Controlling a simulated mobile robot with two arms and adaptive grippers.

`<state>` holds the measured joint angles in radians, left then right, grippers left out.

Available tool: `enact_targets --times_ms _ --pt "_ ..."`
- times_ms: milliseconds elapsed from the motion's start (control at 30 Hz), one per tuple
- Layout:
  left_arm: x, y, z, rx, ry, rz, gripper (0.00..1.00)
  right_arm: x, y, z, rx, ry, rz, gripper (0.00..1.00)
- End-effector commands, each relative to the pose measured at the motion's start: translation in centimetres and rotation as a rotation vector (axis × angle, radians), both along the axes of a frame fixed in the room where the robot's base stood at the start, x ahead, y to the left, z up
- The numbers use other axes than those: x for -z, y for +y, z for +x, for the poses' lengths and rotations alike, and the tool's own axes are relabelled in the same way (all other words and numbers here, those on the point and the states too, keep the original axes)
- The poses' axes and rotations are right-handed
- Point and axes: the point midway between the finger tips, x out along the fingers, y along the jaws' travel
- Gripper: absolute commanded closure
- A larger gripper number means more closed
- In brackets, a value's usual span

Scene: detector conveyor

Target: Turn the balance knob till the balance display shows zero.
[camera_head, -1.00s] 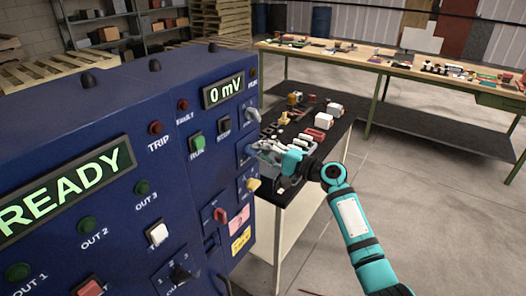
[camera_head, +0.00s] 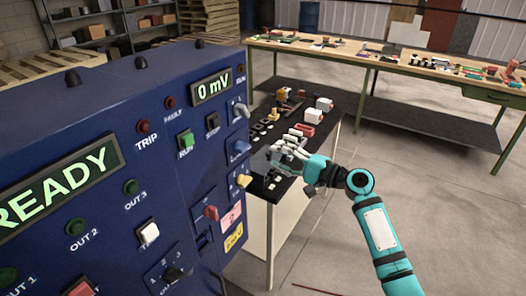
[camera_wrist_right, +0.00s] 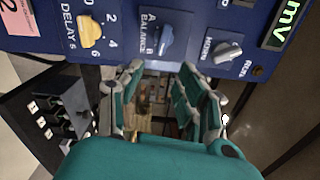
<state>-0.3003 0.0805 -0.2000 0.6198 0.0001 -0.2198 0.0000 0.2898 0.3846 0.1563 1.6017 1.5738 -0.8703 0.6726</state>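The balance knob (camera_head: 238,150) is blue and sits on the right side of the blue cabinet's front. My right gripper (camera_head: 275,158) is off the panel, to the right of the knob. In the right wrist view the gripper (camera_wrist_right: 158,72) has its fingers spread with nothing between them. My left gripper is out of view.
A dark table (camera_head: 325,120) with small parts stands behind my right gripper. A wooden workbench (camera_head: 385,62) is farther back. The floor at right is clear.

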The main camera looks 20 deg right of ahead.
Motion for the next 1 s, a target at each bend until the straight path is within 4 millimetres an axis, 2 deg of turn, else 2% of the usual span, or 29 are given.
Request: enact_targets --times_ms 100,233,767,867,967,1000 --pt "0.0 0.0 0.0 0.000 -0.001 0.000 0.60 0.1 -1.1 -1.4 0.000 0.001 0.000 0.62" --pt "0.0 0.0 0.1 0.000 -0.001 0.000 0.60 0.0 -1.6 -2.1 -0.001 0.000 0.001 0.62" --pt "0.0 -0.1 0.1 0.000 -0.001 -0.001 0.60 0.1 -1.7 -2.2 -0.001 0.000 0.001 0.62" --pt "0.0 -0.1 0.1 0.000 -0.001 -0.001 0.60 1.6 -1.8 -2.0 0.014 0.021 -0.016 0.62" --pt "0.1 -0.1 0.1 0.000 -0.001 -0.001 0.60 5.8 -2.1 -1.6 0.053 0.075 -0.068 0.62" --pt "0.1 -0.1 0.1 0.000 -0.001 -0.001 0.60 8.3 -2.3 -1.6 0.073 0.105 -0.103 0.62"
